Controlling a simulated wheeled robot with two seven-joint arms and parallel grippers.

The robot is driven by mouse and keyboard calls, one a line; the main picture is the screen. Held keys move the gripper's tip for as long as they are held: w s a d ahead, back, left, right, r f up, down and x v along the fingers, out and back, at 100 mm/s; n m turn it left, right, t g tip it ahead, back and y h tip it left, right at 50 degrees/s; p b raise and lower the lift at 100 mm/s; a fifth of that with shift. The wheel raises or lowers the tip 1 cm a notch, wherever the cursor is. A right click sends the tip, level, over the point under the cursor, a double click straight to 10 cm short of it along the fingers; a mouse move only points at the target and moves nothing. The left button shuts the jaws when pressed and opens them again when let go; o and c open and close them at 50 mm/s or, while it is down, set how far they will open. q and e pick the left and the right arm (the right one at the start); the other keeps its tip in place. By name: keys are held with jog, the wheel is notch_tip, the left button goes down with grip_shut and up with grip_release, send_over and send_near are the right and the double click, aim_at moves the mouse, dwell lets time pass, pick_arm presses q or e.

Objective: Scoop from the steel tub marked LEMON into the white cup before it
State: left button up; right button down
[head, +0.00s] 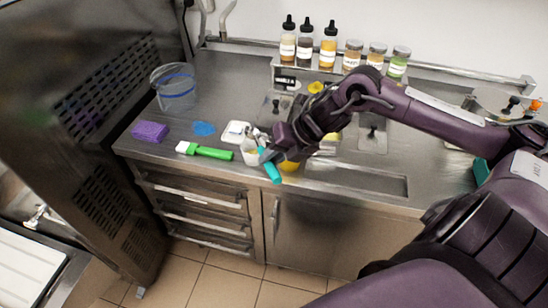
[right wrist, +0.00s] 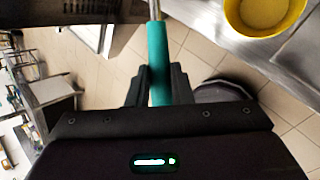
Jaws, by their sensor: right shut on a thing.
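My right gripper (head: 268,154) is shut on the teal handle of a scoop (head: 270,171), held near the counter's front edge. In the right wrist view the teal handle (right wrist: 158,62) stands between the two fingers, with a steel shaft leading off the top. A white cup (head: 250,157) stands just left of my gripper, and the scoop's steel end seems to be over or beside it. I cannot tell whether the scoop bears anything. Steel lids with dark knobs (head: 372,138) are set in the counter; no LEMON mark is readable, and my arm hides part of the tubs.
A yellow cup (head: 290,165) stands right of the gripper; it also shows in the right wrist view (right wrist: 262,14). Bottles (head: 305,45) and jars line the back.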

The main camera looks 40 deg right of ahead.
jog(key=shift+w+a+r+n+g+h+p, duration=0.1)
jog(key=shift+a+r+n+g+h+p, duration=0.2)
jog(key=shift+h+p, duration=1.35)
jog(key=shift+w+a+r+n+g+h+p, duration=0.15)
jog(key=shift+a+g+h+p, duration=0.3)
jog(key=shift+p, duration=2.45)
jog(key=shift+w+a+r+n+g+h+p, duration=0.1)
jog(key=shift+a+r+g+h+p, duration=0.2)
jog(key=shift+h+p, duration=1.35)
jog(key=shift+d+r+y+p, duration=0.1)
jog(key=shift+r+y+p, duration=0.05)
jog(key=shift+y+p, duration=0.45)
jog(key=shift+r+p, duration=0.3)
jog(key=shift+r, duration=0.4)
